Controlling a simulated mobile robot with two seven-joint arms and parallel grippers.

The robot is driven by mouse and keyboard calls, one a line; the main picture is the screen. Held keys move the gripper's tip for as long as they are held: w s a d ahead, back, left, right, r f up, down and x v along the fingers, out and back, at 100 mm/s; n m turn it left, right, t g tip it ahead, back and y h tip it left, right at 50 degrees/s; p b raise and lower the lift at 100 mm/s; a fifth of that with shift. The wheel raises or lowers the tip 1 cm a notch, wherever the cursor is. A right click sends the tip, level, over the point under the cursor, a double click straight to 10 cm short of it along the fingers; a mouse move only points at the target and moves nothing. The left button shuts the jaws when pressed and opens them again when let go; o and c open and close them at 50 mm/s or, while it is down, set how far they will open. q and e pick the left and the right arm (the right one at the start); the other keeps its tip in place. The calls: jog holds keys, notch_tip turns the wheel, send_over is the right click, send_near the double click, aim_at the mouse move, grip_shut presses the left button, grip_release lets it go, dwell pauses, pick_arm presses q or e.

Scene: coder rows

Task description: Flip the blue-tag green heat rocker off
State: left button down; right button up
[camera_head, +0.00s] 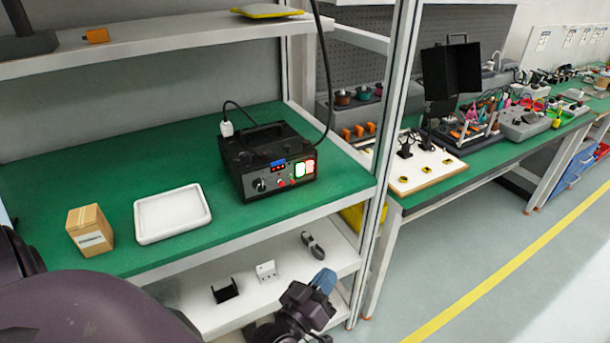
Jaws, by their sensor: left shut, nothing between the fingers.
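A black coder box (262,158) with a top handle stands on the green bench top. Its sloped front has a blue tag (278,162), a small red-lit display, a knob (260,185) and a red button (281,183). A green-lit rocker (298,171) sits at the right of the front beside a red rocker (309,167). The rockers' tilt is too small to tell. My left gripper (323,281), with blue fingertips, is shut and empty. It is low in front of the bench, below and apart from the box. My right gripper is not in view.
A white tray (140,232) and a cardboard box (89,230) stand left of the coder box. A lower white shelf (207,313) holds small brackets and a coiled cable. A rack post (391,110) rises right of the coder box. A black cable hangs behind it.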

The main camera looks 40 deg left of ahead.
pick_arm(q)
jog(key=w+a+r+n+g+y, duration=0.2)
jog(key=w+r+n+g+y, duration=0.2)
jog(key=n+y, duration=0.5)
jog(key=w+a+r+n+g+y, duration=0.1)
jog(key=w+r+n+g+y, duration=0.3)
jog(key=n, duration=1.3)
jog(key=g+y, duration=0.3)
jog(key=y, duration=0.1)
jog(key=shift+w+a+r+n+g+y, duration=0.15)
jog(key=shift+a+r+n+g+y, duration=0.2)
jog(key=shift+r+n+g+y, duration=0.05)
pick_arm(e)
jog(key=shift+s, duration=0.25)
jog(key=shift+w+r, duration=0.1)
